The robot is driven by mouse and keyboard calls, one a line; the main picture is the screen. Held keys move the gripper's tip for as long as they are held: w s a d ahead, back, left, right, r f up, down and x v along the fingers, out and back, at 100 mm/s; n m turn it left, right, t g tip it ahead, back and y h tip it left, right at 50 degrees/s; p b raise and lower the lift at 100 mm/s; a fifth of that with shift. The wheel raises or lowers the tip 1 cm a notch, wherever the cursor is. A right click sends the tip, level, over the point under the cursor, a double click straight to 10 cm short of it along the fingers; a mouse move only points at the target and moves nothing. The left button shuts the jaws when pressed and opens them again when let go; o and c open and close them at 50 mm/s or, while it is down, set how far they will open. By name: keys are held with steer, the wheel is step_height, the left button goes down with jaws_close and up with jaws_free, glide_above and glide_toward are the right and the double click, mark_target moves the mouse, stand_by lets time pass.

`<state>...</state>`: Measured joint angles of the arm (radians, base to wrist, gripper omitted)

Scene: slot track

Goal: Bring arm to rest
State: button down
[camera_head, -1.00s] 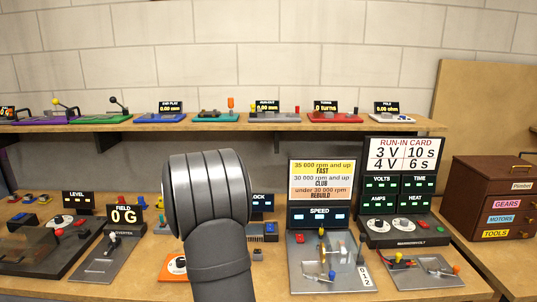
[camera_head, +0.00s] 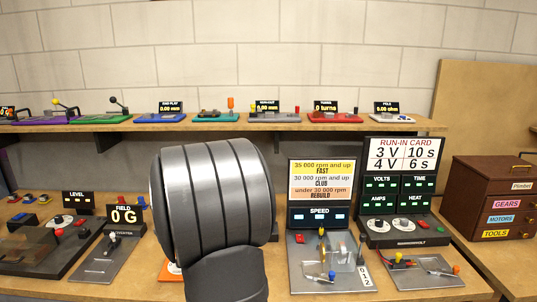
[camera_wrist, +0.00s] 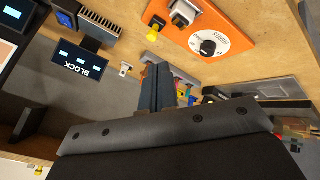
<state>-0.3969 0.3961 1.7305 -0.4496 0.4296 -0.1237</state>
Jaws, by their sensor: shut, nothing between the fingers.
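My gripper (camera_wrist: 158,80) shows in the wrist view with its dark fingers together and nothing between them. It is above the wooden bench (camera_wrist: 120,80), and I cannot tell its exact height. In the head view my grey arm fills the lower middle and hides the gripper. In the wrist view an orange device (camera_wrist: 232,42) with a black knob lies beyond the fingers. A dark panel reading BLOCK (camera_wrist: 80,60) is to the left.
In the head view, the SPEED station (camera_head: 320,216) and the run-in card station (camera_head: 404,180) stand right of my arm, and the FIELD station (camera_head: 124,215) left. A shelf (camera_head: 210,126) with several small devices runs behind. A brown drawer cabinet (camera_head: 490,180) stands far right.

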steer(key=v, duration=0.4)
steer(key=x, duration=1.4)
steer(key=shift+w+f, duration=0.15)
steer(key=shift+f, duration=0.15)
steer(key=a, duration=0.1)
steer(key=a+f, duration=0.1)
steer(key=a, duration=0.1)
steer(key=a+f, duration=0.1)
steer(key=shift+w+a, duration=0.1)
steer(key=shift+a, duration=0.1)
steer(key=s, duration=0.1)
steer(key=s+a, duration=0.1)
steer(key=shift+s+r, duration=0.25)
steer(key=shift+r, duration=0.15)
steer(key=v, duration=0.9)
steer(key=s+d+r+m, duration=0.1)
steer(key=d+m, duration=0.3)
steer(key=d, duration=0.5)
steer(key=s+d+m, duration=0.2)
steer(key=d+m, duration=0.3)
steer(key=d, duration=0.4)
steer(key=shift+s+d+r+m+t+h, duration=0.3)
steer(key=shift+r, duration=0.1)
